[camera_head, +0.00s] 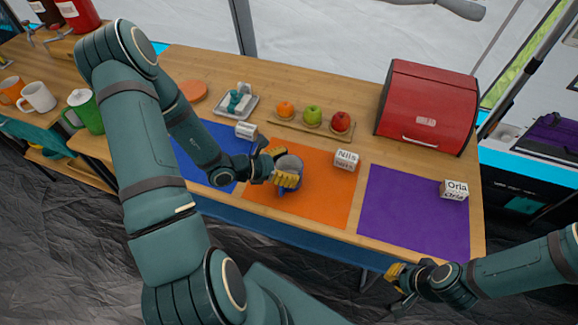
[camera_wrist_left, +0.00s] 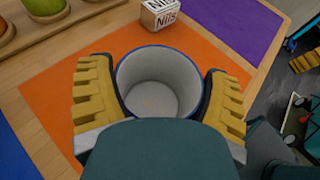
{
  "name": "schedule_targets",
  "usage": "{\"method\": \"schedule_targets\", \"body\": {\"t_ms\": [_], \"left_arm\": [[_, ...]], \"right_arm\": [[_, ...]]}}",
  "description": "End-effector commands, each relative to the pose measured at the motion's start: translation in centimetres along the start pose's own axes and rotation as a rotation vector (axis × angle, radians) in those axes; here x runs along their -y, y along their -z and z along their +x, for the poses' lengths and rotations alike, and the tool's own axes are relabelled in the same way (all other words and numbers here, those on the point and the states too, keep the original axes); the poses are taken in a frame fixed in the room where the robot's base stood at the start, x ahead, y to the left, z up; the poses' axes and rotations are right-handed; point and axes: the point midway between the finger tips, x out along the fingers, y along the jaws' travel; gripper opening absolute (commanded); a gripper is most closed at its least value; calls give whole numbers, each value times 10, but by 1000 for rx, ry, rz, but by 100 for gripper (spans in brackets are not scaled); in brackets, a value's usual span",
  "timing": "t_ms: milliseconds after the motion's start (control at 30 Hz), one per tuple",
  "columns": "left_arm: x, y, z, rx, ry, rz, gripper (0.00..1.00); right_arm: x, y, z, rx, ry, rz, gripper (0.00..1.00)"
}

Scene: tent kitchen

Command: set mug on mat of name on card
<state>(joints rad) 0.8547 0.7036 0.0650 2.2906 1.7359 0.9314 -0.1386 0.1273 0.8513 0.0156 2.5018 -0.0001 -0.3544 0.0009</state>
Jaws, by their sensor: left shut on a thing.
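My left gripper (camera_head: 287,170) is shut on a mug (camera_head: 290,163) with a white inside and a blue rim. In the left wrist view the mug (camera_wrist_left: 160,80) is upright between the yellow fingers, over the orange mat (camera_head: 325,205). I cannot tell whether its base touches the mat. A white name block "Nils" (camera_head: 345,160) stands on the orange mat's back right part. The purple mat (camera_head: 410,215) bears a block "Orla" (camera_head: 454,189). The blue mat (camera_head: 200,165) has a block (camera_head: 246,130) whose name is unreadable. My right gripper (camera_head: 398,288) is away at the table's front right, its jaws unclear.
A red bread box (camera_head: 428,105), a board of fruit (camera_head: 312,120) and a dish (camera_head: 237,103) stand along the back. White (camera_head: 38,97), orange (camera_head: 13,90) and green (camera_head: 85,112) mugs stand at the left. The purple mat's middle is clear.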

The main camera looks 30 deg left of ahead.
Motion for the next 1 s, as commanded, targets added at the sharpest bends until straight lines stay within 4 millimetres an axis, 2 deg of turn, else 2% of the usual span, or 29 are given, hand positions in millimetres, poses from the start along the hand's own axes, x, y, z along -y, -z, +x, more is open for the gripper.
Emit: {"method": "schedule_targets", "body": {"t_ms": [267,300,333,667,767,1000], "left_arm": [[0,2,1,1,0,1,37],[0,2,1,0,0,1,93],[0,2,1,0,0,1,100],[0,-2,-1,0,0,1,100],[-1,-2,-12,-2,-3,1,100],[-1,-3,-60,-1,-5,0,100]], "right_arm": [[-1,0,3,-1,0,0,0],[-1,0,2,-1,0,0,0],[-1,0,2,-1,0,0,0],[1,0,-2,0,0,0,0],[1,0,-4,1,0,0,0],[5,-1,-13,5,0,1,0]]}}
